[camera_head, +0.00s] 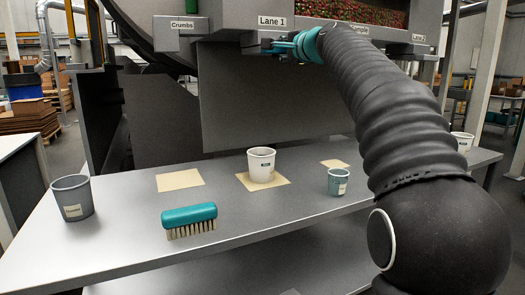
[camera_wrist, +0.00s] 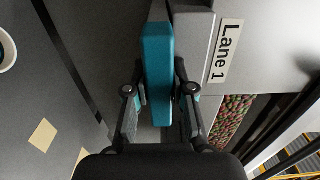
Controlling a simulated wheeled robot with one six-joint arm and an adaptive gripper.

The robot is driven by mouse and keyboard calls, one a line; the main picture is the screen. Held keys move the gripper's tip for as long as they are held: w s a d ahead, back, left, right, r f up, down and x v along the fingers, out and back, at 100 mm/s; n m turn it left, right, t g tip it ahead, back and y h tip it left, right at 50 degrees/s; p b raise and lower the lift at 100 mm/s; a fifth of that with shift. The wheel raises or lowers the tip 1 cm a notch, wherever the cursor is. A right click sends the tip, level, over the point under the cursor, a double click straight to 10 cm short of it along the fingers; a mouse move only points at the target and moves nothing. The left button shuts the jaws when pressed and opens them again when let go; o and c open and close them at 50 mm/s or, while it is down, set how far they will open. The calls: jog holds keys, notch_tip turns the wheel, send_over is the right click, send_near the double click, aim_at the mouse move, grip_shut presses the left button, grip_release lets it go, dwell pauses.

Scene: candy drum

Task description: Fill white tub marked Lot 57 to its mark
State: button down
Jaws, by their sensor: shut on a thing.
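A white tub (camera_head: 261,165) stands upright on a tan card (camera_head: 250,184) in the middle of the bench, below the Lane 1 label (camera_head: 272,20). Its label is too small to read, and its inside level cannot be made out. Its rim also shows at the left edge of the wrist view (camera_wrist: 9,50). My gripper (camera_head: 292,45) is up at the Lane 1 outlet. In the wrist view its fingers are closed on both sides of a teal handle (camera_wrist: 157,70) beside the Lane 1 label. Another white tub (camera_head: 462,141) stands at the far right, partly behind my arm.
A grey tub (camera_head: 72,198) stands at the bench's left end. A teal brush (camera_head: 189,220) lies near the front, and a small blue-grey cup (camera_head: 338,182) stands right of the white tub. Bare cards (camera_head: 180,180) lie on the bench. Red and green candy (camera_head: 350,11) shows behind the machine's front.

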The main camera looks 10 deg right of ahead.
aim_at(284, 49)
jog(key=shift+r, duration=0.1)
dwell(0.3)
jog(key=shift+s+d+b, duration=0.1)
jog(key=shift+s+b, duration=0.3)
jog(key=shift+b+v, duration=0.4)
jog(key=shift+v, duration=0.75)
jog(key=shift+p+x, duration=1)
jog(key=shift+x, duration=0.6)
jog(key=shift+s, duration=0.1)
